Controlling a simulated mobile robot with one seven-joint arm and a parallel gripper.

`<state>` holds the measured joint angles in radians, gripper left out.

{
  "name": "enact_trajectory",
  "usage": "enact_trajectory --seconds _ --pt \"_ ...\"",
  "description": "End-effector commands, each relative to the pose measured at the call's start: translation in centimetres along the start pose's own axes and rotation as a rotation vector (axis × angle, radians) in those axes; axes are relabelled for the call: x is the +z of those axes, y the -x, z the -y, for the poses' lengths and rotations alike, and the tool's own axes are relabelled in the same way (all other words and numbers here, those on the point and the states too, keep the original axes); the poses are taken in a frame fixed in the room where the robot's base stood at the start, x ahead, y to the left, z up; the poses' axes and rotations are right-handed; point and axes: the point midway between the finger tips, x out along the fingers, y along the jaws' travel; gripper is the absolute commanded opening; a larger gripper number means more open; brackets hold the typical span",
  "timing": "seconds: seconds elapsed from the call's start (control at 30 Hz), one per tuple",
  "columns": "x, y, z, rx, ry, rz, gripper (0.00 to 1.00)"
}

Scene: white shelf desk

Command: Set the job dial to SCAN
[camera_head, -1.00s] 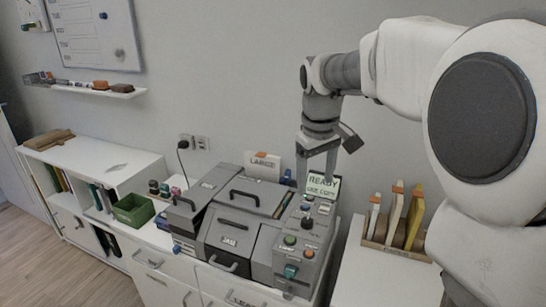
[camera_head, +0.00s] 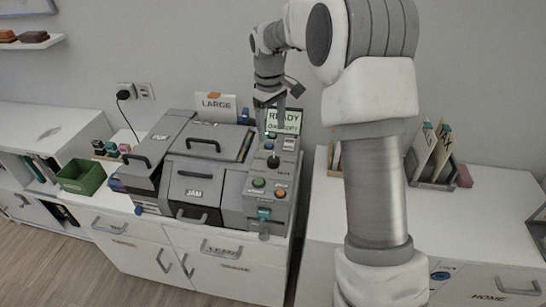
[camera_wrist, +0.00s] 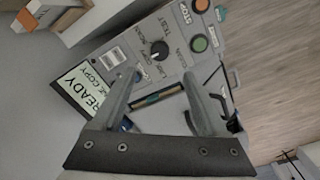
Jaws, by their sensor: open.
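The job dial is a black knob with a white pointer mark (camera_wrist: 155,51) on the grey machine's control panel, with small labels around it, among them TEST. I cannot tell surely which label the pointer faces. The dial also shows in the head view (camera_head: 273,162), below my gripper. My gripper (camera_head: 271,132) points down over the panel, its two fingers apart and empty. In the wrist view my gripper (camera_wrist: 160,76) is open, and the dial shows just beyond the fingertips, not between them.
A display (camera_head: 283,121) reading READY, ONE COPY stands behind the panel. Green (camera_head: 258,182) and orange-red (camera_head: 279,194) buttons lie in front of the dial. Lidded machine sections (camera_head: 197,185) with handles are to the left. A white counter (camera_head: 480,215) is to the right.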

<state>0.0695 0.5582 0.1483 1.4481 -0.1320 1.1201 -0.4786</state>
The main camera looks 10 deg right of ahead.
Motion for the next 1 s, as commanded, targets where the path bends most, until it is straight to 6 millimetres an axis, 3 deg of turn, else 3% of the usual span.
enact_trajectory --seconds 0.2,0.5,0.93,1.0 --pt "0.1 -5.2 0.0 -0.002 -0.002 0.003 0.76" --pt "0.1 -9.9 0.0 0.0 -0.001 0.002 0.76" --pt "0.0 -11.0 0.0 0.001 -0.001 0.0 0.76" --pt "0.0 -11.0 0.0 0.001 -0.001 0.0 0.67"
